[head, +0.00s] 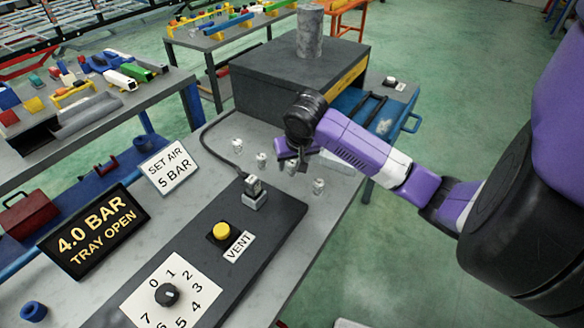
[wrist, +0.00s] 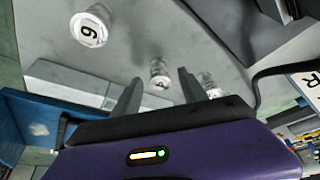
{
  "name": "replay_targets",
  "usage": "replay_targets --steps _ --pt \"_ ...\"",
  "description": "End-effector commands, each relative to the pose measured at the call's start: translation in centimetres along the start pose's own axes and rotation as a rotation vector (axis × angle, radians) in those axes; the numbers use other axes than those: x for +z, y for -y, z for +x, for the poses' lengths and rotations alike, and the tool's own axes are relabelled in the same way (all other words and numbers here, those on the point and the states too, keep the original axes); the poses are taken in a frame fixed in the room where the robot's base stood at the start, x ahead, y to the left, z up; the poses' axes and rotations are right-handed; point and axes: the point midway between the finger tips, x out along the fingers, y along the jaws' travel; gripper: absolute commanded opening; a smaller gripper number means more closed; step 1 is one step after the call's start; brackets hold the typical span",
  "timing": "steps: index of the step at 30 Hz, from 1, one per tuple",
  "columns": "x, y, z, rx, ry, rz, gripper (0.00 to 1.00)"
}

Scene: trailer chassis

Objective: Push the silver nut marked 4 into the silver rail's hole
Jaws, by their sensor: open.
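In the wrist view, a small silver nut (wrist: 160,73) stands on the grey bench just beyond and between my fingertips. Its mark looks like a 4 but is small. In the head view it seems to be the nut (head: 290,167) just below my gripper (head: 298,150). My gripper (wrist: 158,80) is open, its two dark fingers apart with nothing clearly held. The silver rail (wrist: 85,88) lies to the left in the wrist view, and its end (head: 342,163) shows right of my gripper in the head view. I cannot make out its hole.
A nut marked 6 or 9 (wrist: 90,27) stands at the upper left, and another nut (wrist: 209,86) is beside my right finger. A display (head: 93,231) reads "4.0 BAR TRAY OPEN"; a card (head: 165,167) says "SET AIR 5 BAR". A dial (head: 166,294) and yellow VENT button (head: 222,231) are nearby.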

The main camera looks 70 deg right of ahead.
Motion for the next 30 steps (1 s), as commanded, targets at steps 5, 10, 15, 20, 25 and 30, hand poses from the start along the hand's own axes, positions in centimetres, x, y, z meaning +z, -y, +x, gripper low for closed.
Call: replay_targets --steps 5,10,15,20,25,30 --pt "0.0 0.0 0.0 0.0 0.0 0.0 0.43" --pt "0.0 0.0 0.0 -0.001 0.0 0.0 0.09" --pt "0.0 0.0 -0.1 -0.001 -0.001 0.0 0.0" --pt "0.0 0.0 -0.1 -0.001 -0.001 0.0 0.0" --pt "-0.3 0.1 -0.6 -0.001 -0.002 -0.001 0.0" --pt "-1.0 0.1 -2.4 -0.002 -0.003 -0.001 0.0"
